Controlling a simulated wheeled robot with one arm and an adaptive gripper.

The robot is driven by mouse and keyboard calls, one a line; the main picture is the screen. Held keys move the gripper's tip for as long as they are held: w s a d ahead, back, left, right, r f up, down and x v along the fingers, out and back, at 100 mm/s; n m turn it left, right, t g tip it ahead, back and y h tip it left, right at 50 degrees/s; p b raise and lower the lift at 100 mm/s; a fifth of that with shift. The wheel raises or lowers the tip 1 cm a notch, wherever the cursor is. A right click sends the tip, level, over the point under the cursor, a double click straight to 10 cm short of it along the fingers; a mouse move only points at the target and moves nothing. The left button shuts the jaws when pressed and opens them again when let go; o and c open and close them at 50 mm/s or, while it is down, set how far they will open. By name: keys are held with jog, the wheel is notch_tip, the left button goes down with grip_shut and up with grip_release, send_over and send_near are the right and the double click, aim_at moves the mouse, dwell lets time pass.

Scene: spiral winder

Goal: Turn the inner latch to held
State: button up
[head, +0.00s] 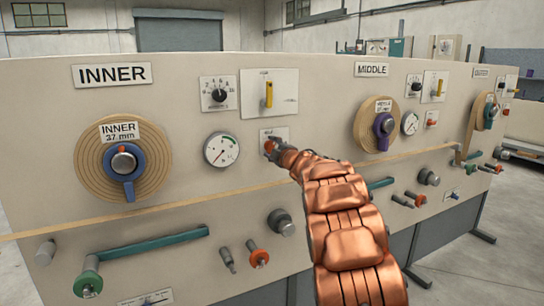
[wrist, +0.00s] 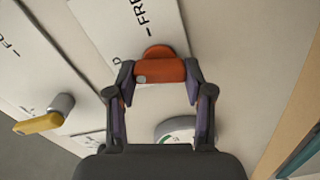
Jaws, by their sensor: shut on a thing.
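The inner latch is a small orange-red piece on a white plate in the INNER section of the panel. In the head view the latch (head: 268,146) is partly covered by my gripper (head: 273,150). In the wrist view the latch (wrist: 160,52) lies between the two fingertips of my gripper (wrist: 159,78), which is shut on it. The label plate (wrist: 130,30) beside it shows "FREE" lettering, partly cut off. The head view is too small to tell which mark the latch points at.
A yellow lever (head: 268,94) on a white plate is above the latch. A round gauge (head: 221,149) is to its left, with the INNER spool (head: 98,168) farther left. A tan strip (head: 190,202) runs below. The MIDDLE spool (head: 362,125) is to the right.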

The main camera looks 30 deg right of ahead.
jog(key=shift+f+n+b, duration=0.15)
jog(key=shift+n+b, duration=0.85)
jog(key=shift+n, duration=0.6)
jog(key=o, duration=1.2)
jog(key=shift+c, duration=0.2)
jog(key=shift+s, duration=0.15)
jog(key=s+a, duration=0.1)
jog(key=s, duration=1)
jog(key=shift+s, duration=0.35)
